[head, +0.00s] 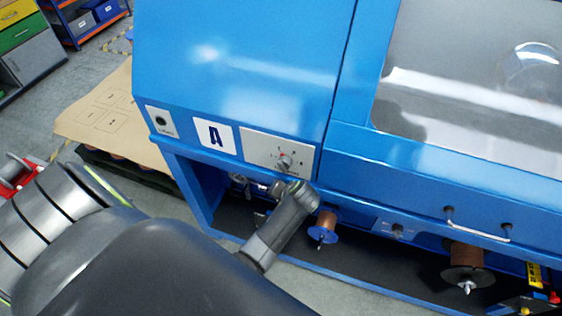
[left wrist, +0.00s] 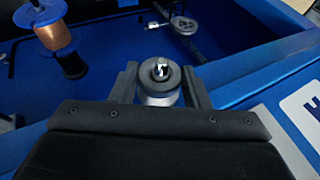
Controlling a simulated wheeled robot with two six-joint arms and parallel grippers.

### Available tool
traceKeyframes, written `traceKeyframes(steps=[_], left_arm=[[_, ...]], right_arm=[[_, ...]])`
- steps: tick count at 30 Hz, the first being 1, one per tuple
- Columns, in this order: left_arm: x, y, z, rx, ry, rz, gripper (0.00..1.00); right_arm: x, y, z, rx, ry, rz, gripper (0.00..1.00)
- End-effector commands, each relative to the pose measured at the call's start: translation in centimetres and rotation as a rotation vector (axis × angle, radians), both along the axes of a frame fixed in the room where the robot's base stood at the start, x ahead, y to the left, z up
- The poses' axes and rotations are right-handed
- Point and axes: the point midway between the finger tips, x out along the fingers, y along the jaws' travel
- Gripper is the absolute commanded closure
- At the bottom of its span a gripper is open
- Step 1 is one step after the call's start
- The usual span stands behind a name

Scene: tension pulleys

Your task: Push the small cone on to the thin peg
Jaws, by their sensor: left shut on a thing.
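In the left wrist view my left gripper (left wrist: 160,88) is shut on a small round grey piece, which I take to be the small cone (left wrist: 173,78). One dark finger presses on each side of it. A bright metal tip shows in the middle of its dark ring. I cannot tell whether this tip is the end of the thin peg or part of the cone. In the head view my left arm reaches to the opening under the blue machine, and the fingers and cone cannot be made out there. My right gripper is not in view.
The blue machine (head: 230,70) overhangs a dark bay. A copper-wire spool (head: 325,222) hangs right of my arm and shows in the left wrist view (left wrist: 58,38). A larger spool (head: 466,255) is farther right. A small pulley (left wrist: 185,25) sits beyond the held piece.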

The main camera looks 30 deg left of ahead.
Motion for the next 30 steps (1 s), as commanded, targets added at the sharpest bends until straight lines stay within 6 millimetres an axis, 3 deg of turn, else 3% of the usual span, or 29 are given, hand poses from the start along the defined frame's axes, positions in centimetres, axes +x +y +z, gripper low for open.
traceKeyframes(steps=[14,15,18,20,26,28,30], left_arm=[[0.52,0.12,0.38,0.005,-0.012,-0.003,0.86],[0.53,0.13,0.39,0.005,-0.012,-0.003,0.54],[0.45,0.12,0.32,0.004,-0.01,-0.003,0.41],[0.41,0.1,0.27,0.003,-0.008,-0.003,0.33],[0.3,0.06,0.17,0.002,-0.006,-0.002,0.33],[0.26,0.05,0.13,0.002,-0.005,-0.001,0.23],[0.25,0.05,0.11,0.002,-0.004,-0.001,0.22]], right_arm=[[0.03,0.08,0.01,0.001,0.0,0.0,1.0],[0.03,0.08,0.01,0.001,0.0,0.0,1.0],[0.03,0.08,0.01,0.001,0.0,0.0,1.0],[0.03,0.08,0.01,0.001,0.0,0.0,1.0],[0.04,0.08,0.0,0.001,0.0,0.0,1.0],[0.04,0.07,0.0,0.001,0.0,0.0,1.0],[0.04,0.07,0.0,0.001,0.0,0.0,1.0]])
